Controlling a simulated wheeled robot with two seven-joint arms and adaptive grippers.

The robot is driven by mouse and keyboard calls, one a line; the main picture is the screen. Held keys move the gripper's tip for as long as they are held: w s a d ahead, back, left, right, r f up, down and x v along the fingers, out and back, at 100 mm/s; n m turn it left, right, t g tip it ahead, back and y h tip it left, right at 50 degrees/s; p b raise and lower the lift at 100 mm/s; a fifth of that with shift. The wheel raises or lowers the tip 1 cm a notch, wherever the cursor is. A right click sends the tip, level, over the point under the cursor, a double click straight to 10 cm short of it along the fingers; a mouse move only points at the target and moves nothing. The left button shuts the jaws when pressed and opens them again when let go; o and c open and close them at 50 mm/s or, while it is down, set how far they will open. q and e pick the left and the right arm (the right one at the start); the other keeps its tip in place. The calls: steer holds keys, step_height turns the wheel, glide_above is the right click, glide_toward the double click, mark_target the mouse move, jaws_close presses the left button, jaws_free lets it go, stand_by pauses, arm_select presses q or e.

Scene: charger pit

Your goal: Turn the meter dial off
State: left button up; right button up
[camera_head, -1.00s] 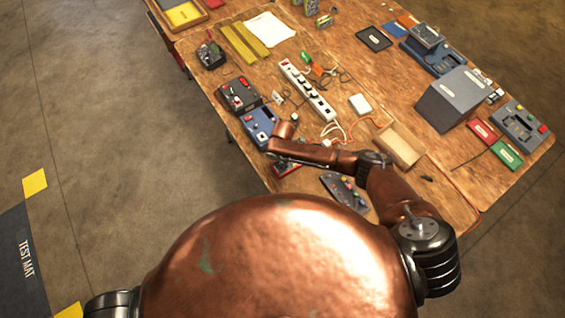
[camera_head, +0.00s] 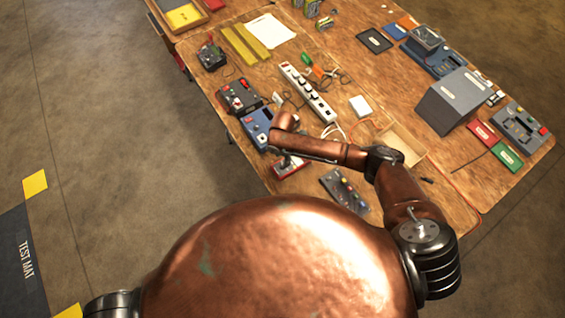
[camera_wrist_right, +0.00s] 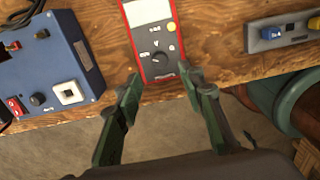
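The meter (camera_wrist_right: 151,14) is a red-edged handheld unit with a grey-white face. It lies flat on the wooden table near the front edge in the right wrist view. Its round dark dial (camera_wrist_right: 157,58) sits on the lower half, with a pale pointer mark. In the head view the meter (camera_head: 288,167) shows just below my right forearm, partly covered. My right gripper (camera_wrist_right: 160,77) is open, its two green-grey fingers apart and empty, just short of the meter's near end, with the dial beyond the gap between them. My left gripper is not in view.
A blue box with switches (camera_wrist_right: 52,62) stands left of the meter. A grey panel with coloured knobs (camera_head: 345,190) lies to its right. A white power strip (camera_head: 307,92), cables and an open wooden tray (camera_head: 405,143) lie farther back. The floor in front is clear.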

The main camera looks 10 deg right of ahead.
step_height(320, 180, up, 5)
steer(key=shift+r, duration=0.2)
steer(key=shift+s+f, duration=0.1)
steer(key=shift+s, duration=0.05)
stand_by(0.5)
